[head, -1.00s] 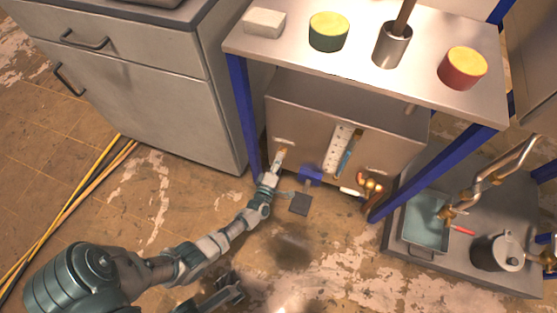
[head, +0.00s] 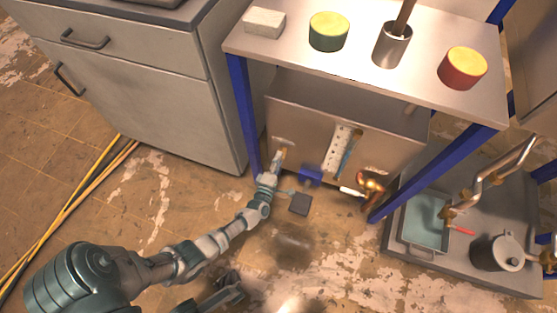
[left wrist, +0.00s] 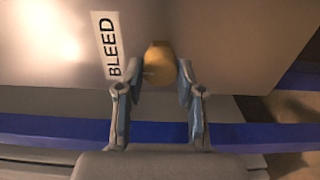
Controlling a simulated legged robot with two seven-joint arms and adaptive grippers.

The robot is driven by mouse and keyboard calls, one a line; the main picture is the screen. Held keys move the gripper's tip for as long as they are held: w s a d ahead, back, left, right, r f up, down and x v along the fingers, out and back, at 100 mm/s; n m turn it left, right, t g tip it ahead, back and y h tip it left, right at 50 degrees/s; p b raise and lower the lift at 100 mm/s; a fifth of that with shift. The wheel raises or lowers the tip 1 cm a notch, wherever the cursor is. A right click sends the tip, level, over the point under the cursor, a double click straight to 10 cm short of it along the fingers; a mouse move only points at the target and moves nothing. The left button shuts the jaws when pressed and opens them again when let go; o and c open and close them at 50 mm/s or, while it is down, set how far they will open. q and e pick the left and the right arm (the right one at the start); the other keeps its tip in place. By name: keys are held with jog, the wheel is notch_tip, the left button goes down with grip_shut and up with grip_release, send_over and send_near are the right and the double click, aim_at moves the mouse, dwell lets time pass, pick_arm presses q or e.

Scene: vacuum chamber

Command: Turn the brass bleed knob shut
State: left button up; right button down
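The brass bleed knob (left wrist: 158,60) sticks out of a grey metal panel beside a white BLEED label (left wrist: 107,46) in the left wrist view. My left gripper (left wrist: 158,82) is open, with one finger on each side of the knob. A narrow gap shows between the left finger and the knob; the right finger is very close to it, and I cannot tell if it touches. In the head view my left gripper (head: 278,163) is at the lower left of the panel (head: 300,115) under the bench, and mostly hides the knob.
The bench top (head: 300,54) overhangs the panel, with a blue leg (head: 240,110) just left of my left gripper. A brass fitting (head: 372,183) is to the right. A grey cabinet (head: 140,100) stands left, and a low platform with a tray (head: 425,222) right.

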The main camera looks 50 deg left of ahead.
pick_arm(q)
jog(key=o, duration=0.4)
jog(key=shift+s+a+f, duration=0.2)
jog(key=shift+f, duration=0.1)
jog(key=shift+o, duration=0.2)
jog(key=shift+w+r, duration=0.1)
jog(key=shift+d, duration=0.1)
jog(key=v, duration=1.2)
